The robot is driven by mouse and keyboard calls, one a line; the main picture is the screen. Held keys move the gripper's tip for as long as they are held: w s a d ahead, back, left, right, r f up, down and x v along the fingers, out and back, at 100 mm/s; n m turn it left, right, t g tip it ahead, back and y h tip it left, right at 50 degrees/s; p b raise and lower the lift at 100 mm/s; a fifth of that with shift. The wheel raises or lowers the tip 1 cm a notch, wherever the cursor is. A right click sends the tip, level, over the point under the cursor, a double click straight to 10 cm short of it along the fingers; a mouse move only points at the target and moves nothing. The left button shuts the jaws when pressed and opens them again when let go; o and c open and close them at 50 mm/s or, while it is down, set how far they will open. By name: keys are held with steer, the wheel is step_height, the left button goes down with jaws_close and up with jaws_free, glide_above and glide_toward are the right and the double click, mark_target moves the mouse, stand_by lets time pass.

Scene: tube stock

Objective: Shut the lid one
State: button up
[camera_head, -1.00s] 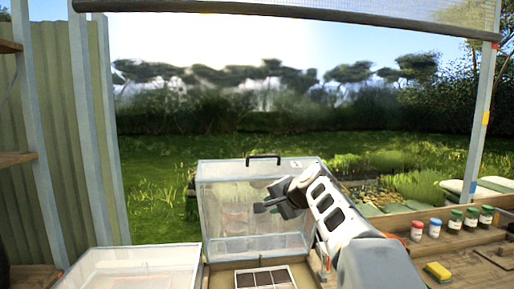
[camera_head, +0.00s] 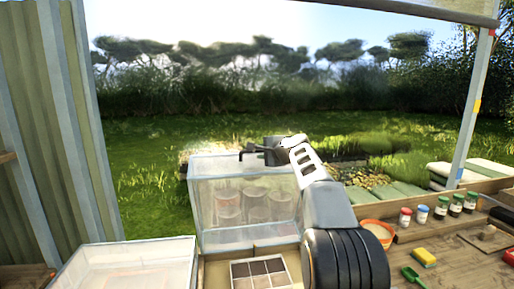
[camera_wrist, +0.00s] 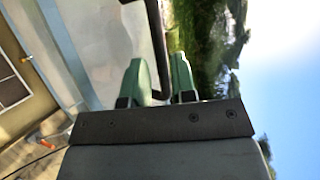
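The lid (camera_head: 205,215) is a large clear panel or hood standing raised behind a tray (camera_head: 235,283) with dark and pale squares. Several jars (camera_head: 228,205) show through it. A dark bar handle (camera_head: 243,154) is on its top edge. My gripper (camera_head: 262,150) is at this handle, reaching in from the right. In the wrist view the handle (camera_wrist: 157,45) runs between my two green fingertips (camera_wrist: 160,80), with narrow gaps visible beside it. The fingers look open around the handle. In the head view my gripper hides part of the handle.
A clear open bin (camera_head: 120,270) stands at the left front. On the wooden bench at right are an orange-rimmed pot (camera_head: 378,232), several small capped jars (camera_head: 422,214), a yellow sponge (camera_head: 424,257) and a green scoop (camera_head: 411,275). Grass lies beyond the lid.

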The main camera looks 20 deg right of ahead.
mark_target(258, 151)
steer(key=shift+p+x, duration=0.65)
steer(key=shift+x, duration=1.4)
jaws_close()
